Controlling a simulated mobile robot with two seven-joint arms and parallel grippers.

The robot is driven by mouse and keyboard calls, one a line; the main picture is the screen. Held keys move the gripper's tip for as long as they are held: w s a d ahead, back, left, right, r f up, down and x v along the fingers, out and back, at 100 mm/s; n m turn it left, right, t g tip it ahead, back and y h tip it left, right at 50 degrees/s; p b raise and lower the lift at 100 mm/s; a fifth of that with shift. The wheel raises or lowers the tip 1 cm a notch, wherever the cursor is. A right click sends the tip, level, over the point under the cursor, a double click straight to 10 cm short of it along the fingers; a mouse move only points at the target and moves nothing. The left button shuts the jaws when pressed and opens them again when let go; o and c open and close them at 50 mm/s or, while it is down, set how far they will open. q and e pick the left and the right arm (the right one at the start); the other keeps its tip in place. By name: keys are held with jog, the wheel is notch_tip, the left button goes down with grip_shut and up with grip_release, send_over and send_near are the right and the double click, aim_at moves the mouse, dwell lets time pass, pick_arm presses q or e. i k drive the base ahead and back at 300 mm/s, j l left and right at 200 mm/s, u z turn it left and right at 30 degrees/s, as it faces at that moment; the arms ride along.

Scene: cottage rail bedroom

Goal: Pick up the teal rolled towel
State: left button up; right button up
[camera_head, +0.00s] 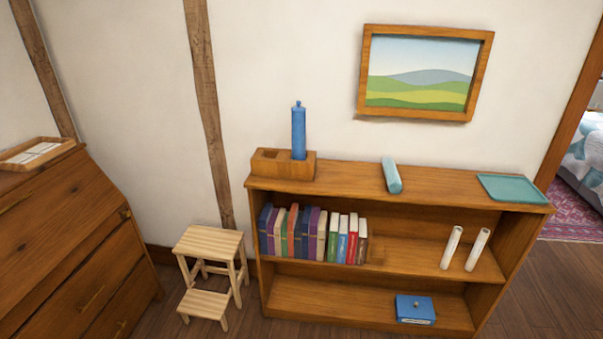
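The teal rolled towel (391,176) lies on the top of the wooden bookshelf (345,178), near its middle. Its long side runs from back to front. Nothing touches it, and there is bare shelf top on both sides of it. Neither of my grippers shows in the head view.
A wooden block holder (267,163) with a blue bottle (298,133) stands left of the towel. A teal tray (512,188) lies to the right. A step stool (208,248) stands on the floor beside the bookshelf.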

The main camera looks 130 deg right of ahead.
aim_at(394, 185)
jog(key=z, duration=4.9)
jog(key=i, duration=0.1)
jog(key=u, duration=0.05)
